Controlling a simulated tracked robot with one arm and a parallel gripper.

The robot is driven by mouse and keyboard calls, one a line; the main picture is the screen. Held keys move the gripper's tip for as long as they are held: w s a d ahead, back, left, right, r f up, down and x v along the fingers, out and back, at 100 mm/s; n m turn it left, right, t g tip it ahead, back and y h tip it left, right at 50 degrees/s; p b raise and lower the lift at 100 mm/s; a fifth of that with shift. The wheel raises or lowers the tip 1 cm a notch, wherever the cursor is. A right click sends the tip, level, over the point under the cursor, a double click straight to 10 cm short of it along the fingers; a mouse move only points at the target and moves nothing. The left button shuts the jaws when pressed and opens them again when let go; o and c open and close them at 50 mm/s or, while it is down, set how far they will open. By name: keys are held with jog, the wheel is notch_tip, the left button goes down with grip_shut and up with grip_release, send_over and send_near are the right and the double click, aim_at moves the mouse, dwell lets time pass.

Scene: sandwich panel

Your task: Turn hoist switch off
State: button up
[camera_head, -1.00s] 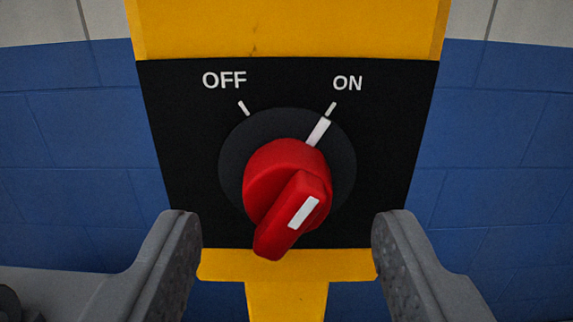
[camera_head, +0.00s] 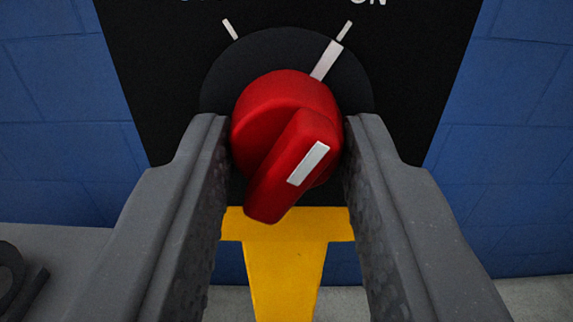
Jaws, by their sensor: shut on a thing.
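The red hoist switch knob (camera_head: 285,110) sits on a dark round base on the black switch panel (camera_head: 150,75). The white line on its handle and the white line on the base slant up to the right, in line with the mark (camera_head: 345,30) under ON. The OFF mark (camera_head: 230,29) is at the upper left; its label is almost wholly cut off by the top edge. My gripper (camera_head: 285,140) has one finger on each side of the knob, shut on it at its left and right sides.
A yellow post (camera_head: 287,270) runs down below the panel. A blue block wall (camera_head: 60,120) stands behind on both sides. A grey surface (camera_head: 50,265) with a dark object (camera_head: 12,278) shows at the lower left.

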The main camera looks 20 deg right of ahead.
jog(key=shift+n, duration=0.3)
jog(key=n, duration=0.5)
jog(key=shift+n, duration=0.4)
jog(key=n+b, duration=0.1)
jog(key=n, duration=0.4)
jog(key=shift+n, duration=0.4)
jog(key=o, duration=1)
